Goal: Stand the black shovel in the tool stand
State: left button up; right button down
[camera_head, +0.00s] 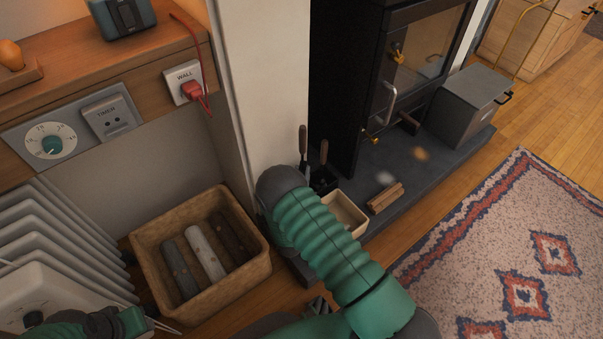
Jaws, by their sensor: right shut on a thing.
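The tool stand (322,183) is a small dark stand on the hearth edge beside the white wall. I cannot tell whether either belongs to the black shovel. My green ribbed right arm crosses in front and hides the floor below the stand. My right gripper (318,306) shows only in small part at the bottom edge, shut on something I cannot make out. My left arm shows at the bottom left corner; its gripper's jaws cannot be made out.
A woven basket (150,238) with several logs stands on the floor beside a white radiator (60,240). A black stove (372,85), a grey box (468,100), a cream tray (345,212) and kindling (385,197) are on the hearth. A patterned rug (470,240) lies right.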

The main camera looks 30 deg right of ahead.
jog(key=shift+f+b, duration=2.65)
jog(key=shift+f, duration=1.3)
jog(key=c, duration=1.2)
grip_release()
jog(key=shift+o, duration=0.2)
jog(key=shift+s, duration=0.1)
jog(key=p+v, duration=0.9)
jog(key=v, duration=0.7)
jog(key=shift+s+a, duration=0.25)
jog(key=shift+a, duration=0.05)
